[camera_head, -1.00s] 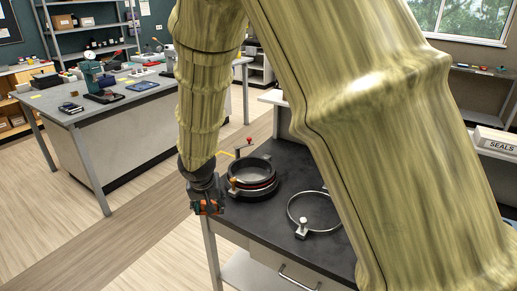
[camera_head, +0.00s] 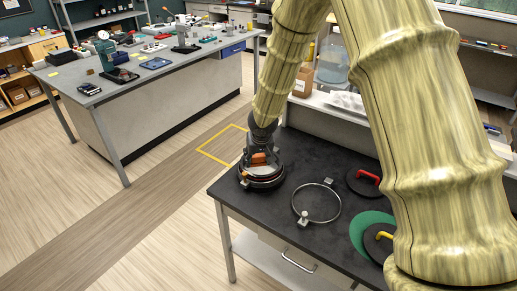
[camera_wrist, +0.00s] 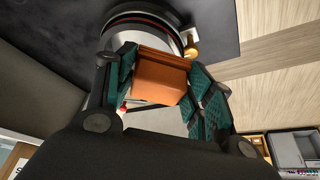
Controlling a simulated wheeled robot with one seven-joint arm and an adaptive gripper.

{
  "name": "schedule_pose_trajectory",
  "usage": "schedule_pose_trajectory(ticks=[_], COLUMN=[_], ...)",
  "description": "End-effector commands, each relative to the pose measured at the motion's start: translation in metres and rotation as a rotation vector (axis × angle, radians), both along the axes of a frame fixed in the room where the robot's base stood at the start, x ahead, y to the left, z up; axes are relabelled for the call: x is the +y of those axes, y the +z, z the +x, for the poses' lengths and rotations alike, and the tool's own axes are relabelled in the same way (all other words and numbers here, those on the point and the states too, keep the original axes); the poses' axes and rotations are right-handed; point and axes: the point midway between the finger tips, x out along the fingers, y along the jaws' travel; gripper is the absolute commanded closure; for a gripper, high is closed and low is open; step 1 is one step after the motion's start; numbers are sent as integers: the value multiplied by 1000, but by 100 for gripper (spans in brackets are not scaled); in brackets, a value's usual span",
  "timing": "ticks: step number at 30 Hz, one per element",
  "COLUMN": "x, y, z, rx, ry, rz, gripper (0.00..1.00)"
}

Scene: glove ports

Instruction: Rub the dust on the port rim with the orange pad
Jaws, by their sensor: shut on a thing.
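The orange pad (camera_wrist: 160,78) is a block held between the teal-padded fingers of my gripper (camera_wrist: 162,85) in the wrist view. In the head view my gripper (camera_head: 258,152) is over the round dark port (camera_head: 262,183), and the orange pad (camera_head: 259,159) shows at its front. In the wrist view the port (camera_wrist: 140,17) lies just past the pad, with a dark and red ring and a pale inner wall. I cannot tell whether the pad touches the rim. No dust can be made out on the rim.
A metal clamp ring (camera_head: 316,203) lies on the dark table (camera_head: 285,232) right of the port. A black lid with a red handle (camera_head: 363,182) and one with a yellow handle (camera_head: 378,241) lie farther right. A brass-coloured knob (camera_wrist: 191,46) sits beside the port.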

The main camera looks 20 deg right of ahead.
Motion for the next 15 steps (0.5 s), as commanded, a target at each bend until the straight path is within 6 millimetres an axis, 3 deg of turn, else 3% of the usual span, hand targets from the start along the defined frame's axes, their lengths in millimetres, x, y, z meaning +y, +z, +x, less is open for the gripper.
schedule_pose_trajectory(ticks=[5, 15], x=[-4, -3], y=[-3, -32], z=[1, 1], rx=[0, 1], ry=[4, 5], rz=[-1, -2], gripper=[66, 66])
